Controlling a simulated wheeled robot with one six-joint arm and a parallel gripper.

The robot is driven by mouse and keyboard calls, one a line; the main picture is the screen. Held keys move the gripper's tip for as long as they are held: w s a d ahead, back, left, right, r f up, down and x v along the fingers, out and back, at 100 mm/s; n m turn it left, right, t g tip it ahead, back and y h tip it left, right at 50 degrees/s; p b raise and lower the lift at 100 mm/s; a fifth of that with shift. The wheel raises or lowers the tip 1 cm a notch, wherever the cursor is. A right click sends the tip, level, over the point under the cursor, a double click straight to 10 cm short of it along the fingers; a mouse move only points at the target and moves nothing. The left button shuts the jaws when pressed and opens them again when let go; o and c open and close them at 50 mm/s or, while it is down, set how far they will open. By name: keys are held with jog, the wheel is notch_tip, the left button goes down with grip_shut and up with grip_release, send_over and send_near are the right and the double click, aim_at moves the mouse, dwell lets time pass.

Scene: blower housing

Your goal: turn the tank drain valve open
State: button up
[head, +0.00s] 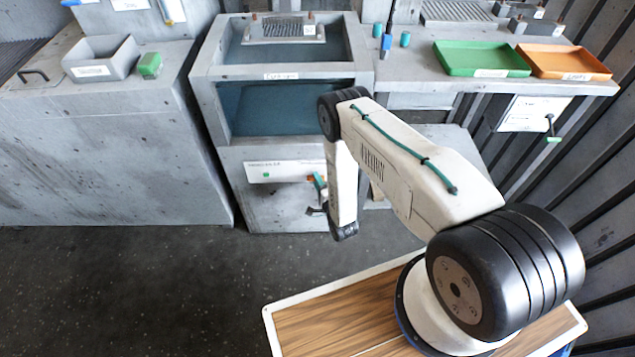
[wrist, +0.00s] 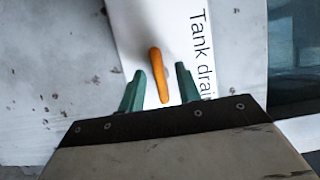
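The drain valve's orange lever handle (wrist: 160,75) stands out from a white plate (wrist: 140,25) lettered "Tank drai…", the rest cut off by my gripper. My gripper (wrist: 160,72) is open, with one green finger on each side of the handle and a gap visible on both sides. In the head view my gripper (head: 316,183) is small at the tank's lower front, and an orange bit of the handle (head: 310,178) shows beside it. My arm partly hides this area. Whether the fingers touch the handle cannot be told, but no contact shows.
The grey tank (head: 285,145) with its dark window stands above the valve plate (head: 270,171), which also has a green mark at left. A counter with a green tray (head: 482,58) and an orange tray (head: 563,62) is at right. The floor at left (head: 120,285) is clear.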

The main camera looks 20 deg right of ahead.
grip_shut()
jog(key=shift+n, duration=0.4)
jog(key=n+g+h, duration=0.1)
jog(key=n+h, duration=0.1)
jog(key=n, duration=0.2)
jog(key=n+g+h, duration=0.1)
jog(key=n+g, duration=0.1)
jog(key=n, duration=0.2)
jog(key=n+g+h, duration=0.2)
jog(key=n, duration=0.2)
jog(key=shift+a+r+n+h, duration=0.25)
jog(key=shift+a+n+h, duration=0.05)
dwell(0.6)
grip_release()
jog(key=shift+w, duration=0.1)
